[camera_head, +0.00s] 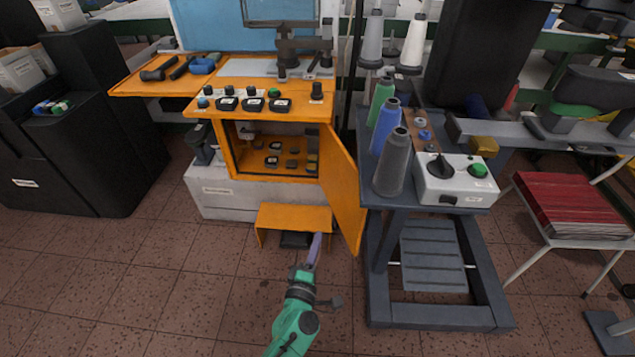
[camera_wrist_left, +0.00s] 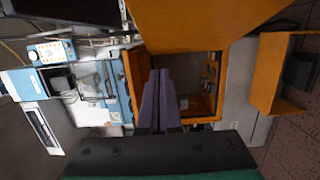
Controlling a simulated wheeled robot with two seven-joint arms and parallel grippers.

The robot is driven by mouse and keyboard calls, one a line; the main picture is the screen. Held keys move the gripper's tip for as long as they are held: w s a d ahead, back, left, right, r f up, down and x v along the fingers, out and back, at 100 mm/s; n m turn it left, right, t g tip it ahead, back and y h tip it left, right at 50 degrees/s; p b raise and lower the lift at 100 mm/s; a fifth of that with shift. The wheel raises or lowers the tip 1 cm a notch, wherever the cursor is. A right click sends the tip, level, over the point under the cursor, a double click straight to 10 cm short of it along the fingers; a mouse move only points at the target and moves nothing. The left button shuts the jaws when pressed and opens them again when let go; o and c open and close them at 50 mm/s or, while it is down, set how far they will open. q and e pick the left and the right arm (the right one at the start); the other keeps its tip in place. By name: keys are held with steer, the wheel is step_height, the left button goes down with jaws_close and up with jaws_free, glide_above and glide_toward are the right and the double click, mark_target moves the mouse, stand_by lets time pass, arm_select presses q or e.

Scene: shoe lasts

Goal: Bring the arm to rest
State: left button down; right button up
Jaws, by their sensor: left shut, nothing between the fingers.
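My left gripper (camera_head: 315,247) reaches in from the bottom of the head view, on a green arm. Its purple fingers are together with nothing between them. It is in front of the orange cabinet (camera_head: 229,150), near the low orange step (camera_head: 268,214) and the open cabinet door (camera_head: 342,190). In the left wrist view the gripper (camera_wrist_left: 160,85) points toward the open orange cabinet (camera_wrist_left: 205,112), which appears sideways. Whether the fingers touch the door or step cannot be told. My right gripper does not show.
A dark blue sewing table (camera_head: 425,312) with thread cones (camera_head: 392,165) and a control box (camera_head: 455,183) stands to the right. Black cabinets (camera_head: 75,160) are at left. A chair with red sheets (camera_head: 575,205) is far right. Tiled floor is clear at front left.

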arm_select(q)
steer(key=s+a+f+m+g+p, duration=0.1)
steer(key=s+a+f+m+g, duration=0.25)
steer(key=f, duration=0.35)
steer(key=s+a+f+m+g+p, duration=0.1)
steer(key=s+a+f+m+g, duration=0.1)
steer(key=s+a+f+m, duration=0.3)
steer(key=s+a+f+m+g+p, duration=0.1)
steer(key=s+f+m+g+p, duration=0.15)
steer(key=f, duration=0.55)
steer(key=s+a+f+m+g+y, duration=0.1)
steer(key=s+a+f+m+g, duration=0.1)
steer(key=s+a, duration=0.3)
steer(key=s+a+f+m+g+y+p, duration=0.1)
steer(key=s+a+f, duration=0.4)
steer(key=s, duration=0.7)
steer(key=s+a+f+m+g+y, duration=0.2)
steer(key=s+a+f+m+g, duration=0.1)
steer(key=s, duration=0.6)
steer(key=a+m+g, duration=0.1)
steer(key=a+g, duration=0.1)
steer(key=shift+a+f, duration=0.3)
steer(key=shift+s, duration=0.1)
